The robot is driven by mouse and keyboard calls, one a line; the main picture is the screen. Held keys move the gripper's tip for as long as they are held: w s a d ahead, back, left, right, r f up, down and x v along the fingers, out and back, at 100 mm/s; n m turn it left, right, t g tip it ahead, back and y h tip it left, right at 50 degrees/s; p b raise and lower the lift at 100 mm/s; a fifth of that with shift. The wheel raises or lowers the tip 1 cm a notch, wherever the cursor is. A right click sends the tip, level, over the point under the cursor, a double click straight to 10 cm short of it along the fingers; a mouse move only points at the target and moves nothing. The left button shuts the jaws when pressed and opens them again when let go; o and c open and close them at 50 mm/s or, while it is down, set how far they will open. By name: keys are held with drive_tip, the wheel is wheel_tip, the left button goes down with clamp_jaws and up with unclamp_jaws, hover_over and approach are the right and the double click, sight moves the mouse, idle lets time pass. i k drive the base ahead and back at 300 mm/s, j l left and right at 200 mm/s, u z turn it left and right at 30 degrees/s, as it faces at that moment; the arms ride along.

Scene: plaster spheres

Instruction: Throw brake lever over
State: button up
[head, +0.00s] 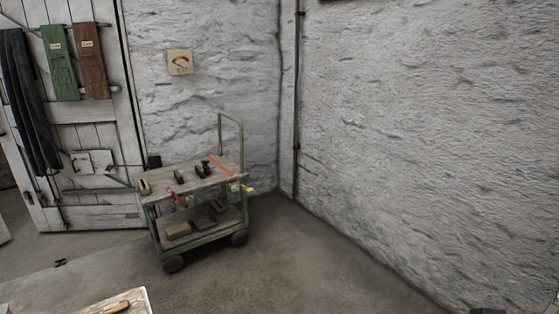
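A green-framed trolley (240,140) with grey wooden shelves stands against the back wall near the corner. I cannot tell for certain which part is the brake lever. A long orange-red bar (221,166) lies slantwise across the right of its top shelf. A small yellow-tipped piece (248,189) juts out at the right end, just below the top shelf. A red piece (177,198) shows between the shelves at the left. These are too small to tell more. My gripper is not in view.
Small dark tools (203,171) lie on the top shelf, and blocks (178,230) on the lower one. A board corner (125,303) is at the bottom. The floor (290,265) right of the trolley is clear.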

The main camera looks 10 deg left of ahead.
sight(169, 190)
drive_tip(key=i+j+u, duration=0.15)
drive_tip(key=i+u, duration=0.25)
drive_tip(key=i+j+u, duration=0.1)
drive_tip(key=i+u, duration=0.5)
drive_tip(key=u, duration=0.15)
drive_tip(key=i+l+u, duration=0.15)
drive_tip(key=i+u, duration=0.5)
drive_tip(key=i, duration=0.25)
drive_tip(key=i+l+u, duration=0.15)
drive_tip(key=i+u, duration=0.15)
drive_tip(key=i, duration=0.15)
drive_tip(key=i+l+u, duration=0.25)
drive_tip(key=i, duration=0.25)
drive_tip(key=i+l+u, duration=0.3)
drive_tip(key=i, duration=0.15)
